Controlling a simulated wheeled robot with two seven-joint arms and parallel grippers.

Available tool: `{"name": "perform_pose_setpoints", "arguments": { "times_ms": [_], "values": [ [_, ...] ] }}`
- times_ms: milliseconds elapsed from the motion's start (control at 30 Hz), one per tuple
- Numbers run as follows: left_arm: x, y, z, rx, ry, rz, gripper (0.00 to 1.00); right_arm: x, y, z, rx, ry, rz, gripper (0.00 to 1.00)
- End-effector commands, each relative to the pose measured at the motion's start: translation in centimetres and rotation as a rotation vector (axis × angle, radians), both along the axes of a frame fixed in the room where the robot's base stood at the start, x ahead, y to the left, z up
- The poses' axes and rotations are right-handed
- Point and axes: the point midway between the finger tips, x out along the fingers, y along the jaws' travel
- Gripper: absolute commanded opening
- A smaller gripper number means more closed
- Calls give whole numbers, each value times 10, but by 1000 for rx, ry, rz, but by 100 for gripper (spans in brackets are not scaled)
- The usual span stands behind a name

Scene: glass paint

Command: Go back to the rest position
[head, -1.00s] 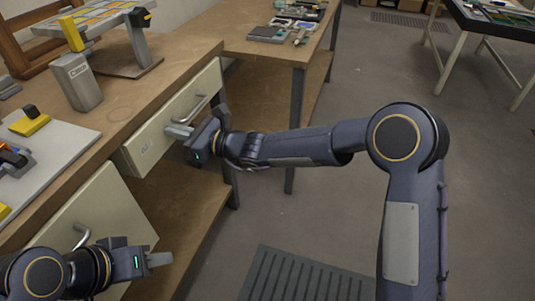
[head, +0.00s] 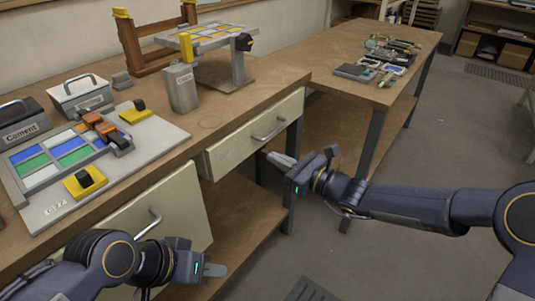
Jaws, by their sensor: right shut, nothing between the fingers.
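My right gripper (head: 279,160) is shut and empty, in front of and just below the right drawer (head: 240,145) of the workbench. It is apart from that drawer's metal handle (head: 269,132). The right drawer front stands slightly out from the bench. My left gripper (head: 214,270) is low in the view, in front of the left cabinet front (head: 183,205) and below its handle (head: 150,226). The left fingers show edge-on, so I cannot tell whether they are open or shut.
On the workbench (head: 215,118) are a board with coloured glass panes (head: 165,138) and clamps, a Cement box (head: 22,122), another handled box (head: 78,97), a grey can (head: 182,88) and a raised stand (head: 238,70). A side table (head: 335,50) holds tools. Floor at right is clear.

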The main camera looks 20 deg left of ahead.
Motion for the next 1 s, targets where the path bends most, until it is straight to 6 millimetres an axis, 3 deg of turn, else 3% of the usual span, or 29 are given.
{"name": "perform_pose_setpoints", "arguments": {
  "times_ms": [100, 233, 533, 633, 767, 833, 1000],
  "values": [
    [0, 0, 4, 0, 0, 0, 36, -8, -26, 0, -2, 1, -3, 0],
    [0, 0, 5, 0, 0, 0, 36, -15, -44, -1, -2, 2, -2, 0],
    [0, 0, 6, 0, 0, 0, 36, -21, -58, -1, -5, -5, 2, 0],
    [0, 0, 6, 0, 0, 0, 36, -30, -65, 8, -42, -71, 22, 0],
    [0, 0, 6, 0, 0, 0, 36, -63, -92, 30, -184, -294, 93, 0],
    [0, 0, 6, 0, 0, 0, 36, -89, -114, 38, -301, -456, 149, 0],
    [0, 0, 6, 0, 0, 0, 36, -155, -174, 37, -629, -819, 295, 0]
  ]
}}
